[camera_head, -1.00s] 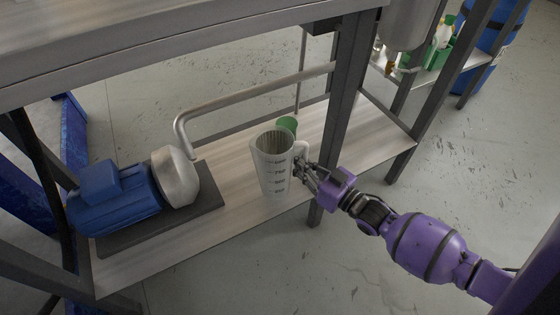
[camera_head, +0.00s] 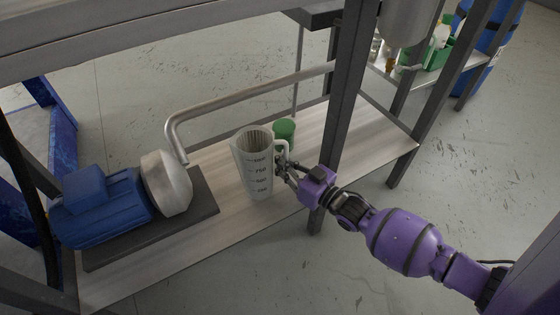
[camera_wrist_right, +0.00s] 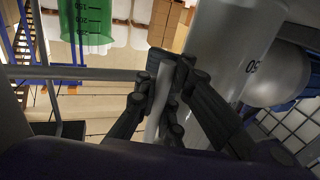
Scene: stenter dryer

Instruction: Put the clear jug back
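The clear jug (camera_head: 254,172) is a tall, whitish, translucent measuring jug with dark scale marks. It is upright at the lower shelf (camera_head: 230,226); I cannot tell whether its base touches the board. My right gripper (camera_head: 284,170) is at its right side, at the handle. In the right wrist view the dark fingers (camera_wrist_right: 160,104) close around the pale handle (camera_wrist_right: 153,126), and the jug's wall (camera_wrist_right: 217,45) stands to the right. The fingers hide part of the handle. My left gripper is not in view.
A green cup (camera_head: 284,129) stands close behind the jug. A blue motor with a metal pump head (camera_head: 166,184) sits on a dark plate to the left, with a bent pipe (camera_head: 235,98) above. A dark post (camera_head: 346,100) rises near my right wrist. Bare shelf lies right of the cup.

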